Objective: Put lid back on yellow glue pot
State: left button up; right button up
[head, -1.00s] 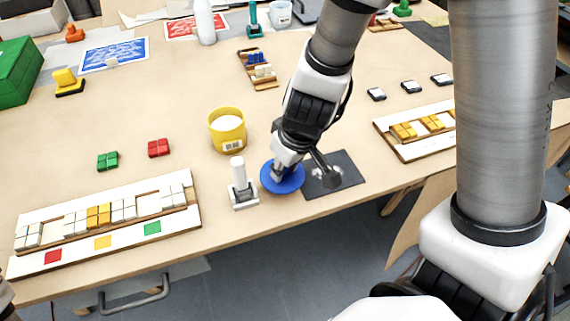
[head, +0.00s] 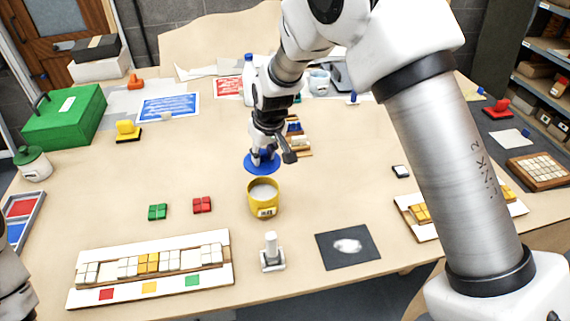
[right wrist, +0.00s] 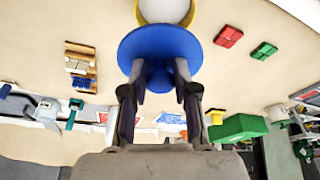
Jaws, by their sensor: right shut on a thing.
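The yellow glue pot (head: 256,206) stands upright and open on the table, with pale contents and a label on its front. My right gripper (head: 262,155) is shut on the blue round lid (head: 262,168). In the head view the lid appears just behind the pot's rim, apart from it; its exact height is hard to tell. In the right wrist view the lid (right wrist: 145,50) sits between the fingertips (right wrist: 159,80), broad side away from the gripper, with the pot's rim (right wrist: 166,18) partly hidden beyond it. My left gripper does not show.
A white-handled stamp (head: 272,254) and a dark mat (head: 333,258) with a pale patch lie in front. Red tiles (head: 202,205) and green tiles (head: 157,212) lie left of the pot. A mosaic panel (head: 80,298) lies front left. A small tile rack (head: 300,146) stands behind.

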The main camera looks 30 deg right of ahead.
pick_arm(q)
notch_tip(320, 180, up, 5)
jog(key=p, duration=0.3)
pick_arm(e)
jog(key=shift+s+a+f, duration=0.3)
jog(key=shift+s+a, duration=0.05)
jog(key=shift+s, duration=0.1)
jog(key=shift+f, duration=0.3)
pick_arm(q)
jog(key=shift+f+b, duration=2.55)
jog(key=shift+b, duration=0.05)
pick_arm(e)
jog(key=shift+f, duration=3.15)
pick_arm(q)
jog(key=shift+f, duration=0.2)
pick_arm(e)
jog(key=shift+f, duration=0.1)
jog(key=o, duration=1.5)
jog(key=shift+r+p, duration=2.45)
jog(key=shift+r, duration=1.1)
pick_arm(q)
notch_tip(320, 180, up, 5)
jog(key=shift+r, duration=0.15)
